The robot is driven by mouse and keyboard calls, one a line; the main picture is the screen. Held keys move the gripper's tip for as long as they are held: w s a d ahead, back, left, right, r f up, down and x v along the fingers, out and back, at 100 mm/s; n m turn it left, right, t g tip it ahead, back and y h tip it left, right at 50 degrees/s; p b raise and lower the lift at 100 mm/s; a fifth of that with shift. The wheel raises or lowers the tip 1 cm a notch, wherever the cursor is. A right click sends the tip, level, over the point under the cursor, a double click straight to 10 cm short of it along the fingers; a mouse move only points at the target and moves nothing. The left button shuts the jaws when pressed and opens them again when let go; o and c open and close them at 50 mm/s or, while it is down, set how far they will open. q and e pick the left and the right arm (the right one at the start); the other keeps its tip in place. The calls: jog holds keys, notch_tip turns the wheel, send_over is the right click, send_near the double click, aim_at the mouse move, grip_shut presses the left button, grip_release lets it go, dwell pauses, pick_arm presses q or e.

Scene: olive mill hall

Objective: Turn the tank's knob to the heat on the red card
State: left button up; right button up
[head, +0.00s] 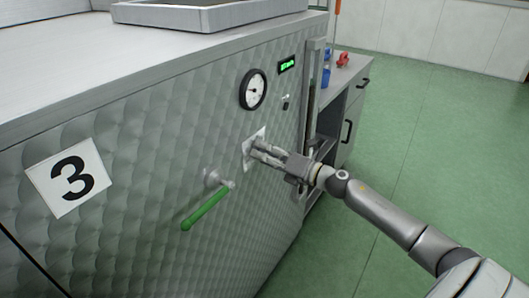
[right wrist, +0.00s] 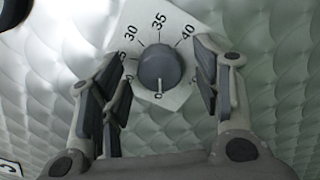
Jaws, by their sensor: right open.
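The tank (head: 130,130) is a quilted metal body with a white plate marked 3. Its grey round knob (right wrist: 160,67) sits on a white dial plate (right wrist: 183,22); 30, 35 and 40 are readable above it, and other marks are partly hidden by my fingers. The knob's white line points down, towards a 0-like mark. My right gripper (right wrist: 159,88) is open, its fingers on either side of the knob, with gaps to it. In the head view my right gripper (head: 256,150) covers the knob. I see no red card. My left gripper is not in view.
A green-handled lever (head: 207,207) sticks out left of and below the dial plate. A round gauge (head: 253,90), a green display (head: 287,66) and a small switch (head: 286,102) are above. A side cabinet (head: 350,85) carries blue and red items. Green floor is clear at right.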

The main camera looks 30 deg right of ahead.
jog(key=shift+w+a, duration=0.1)
jog(key=shift+w, duration=0.1)
jog(key=shift+c, duration=0.5)
jog(key=c, duration=0.9)
